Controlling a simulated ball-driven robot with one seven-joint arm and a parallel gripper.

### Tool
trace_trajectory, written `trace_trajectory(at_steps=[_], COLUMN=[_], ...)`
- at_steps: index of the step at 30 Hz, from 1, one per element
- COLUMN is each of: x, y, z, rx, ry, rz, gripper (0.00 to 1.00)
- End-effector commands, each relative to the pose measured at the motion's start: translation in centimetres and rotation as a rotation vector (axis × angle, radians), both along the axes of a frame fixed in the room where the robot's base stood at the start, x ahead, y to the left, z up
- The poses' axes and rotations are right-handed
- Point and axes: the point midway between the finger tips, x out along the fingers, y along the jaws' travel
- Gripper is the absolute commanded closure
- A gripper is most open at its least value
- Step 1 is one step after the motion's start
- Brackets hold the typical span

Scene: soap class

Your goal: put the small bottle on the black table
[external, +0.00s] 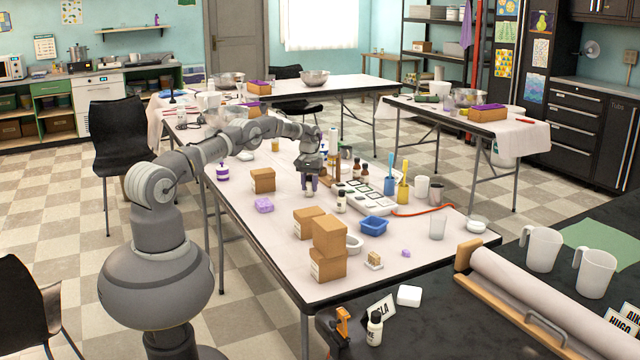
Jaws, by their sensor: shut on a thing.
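My gripper (309,186) points down over the middle of the white-topped table and is shut on a small pale thing, seemingly a small bottle. The fingers hide most of it, and I cannot tell whether it touches the tabletop. A similar small white bottle with a dark cap (341,202) stands just right of the gripper. The black table (470,325) is at the front right. Another small white bottle with a dark cap (375,328) stands upright at its left end.
Stacked cardboard boxes (328,236), a blue bin (375,225) and a glass (437,228) stand between gripper and black table. On the black table are a paper roll (545,300), two white mugs (541,248), a white block (410,296) and an orange tool (342,325).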

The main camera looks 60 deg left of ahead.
Motion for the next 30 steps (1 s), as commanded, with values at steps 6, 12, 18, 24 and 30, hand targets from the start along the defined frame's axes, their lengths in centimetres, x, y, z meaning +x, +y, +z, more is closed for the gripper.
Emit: trace_trajectory(at_steps=[6,12,18,24,30], x=[0.0,0.0,0.0,0.1,0.0], y=[0.0,0.0,0.0,0.0,0.0], z=[-0.2,-0.2,1.1,5.8,10.0], rx=[0.0,0.0,0.001,0.001,0.0], ry=[0.0,0.0,-0.001,-0.002,0.0], rz=[0.0,0.0,0.0,0.0,-0.001], gripper=[0.39,0.39,0.39,0.39,0.39])
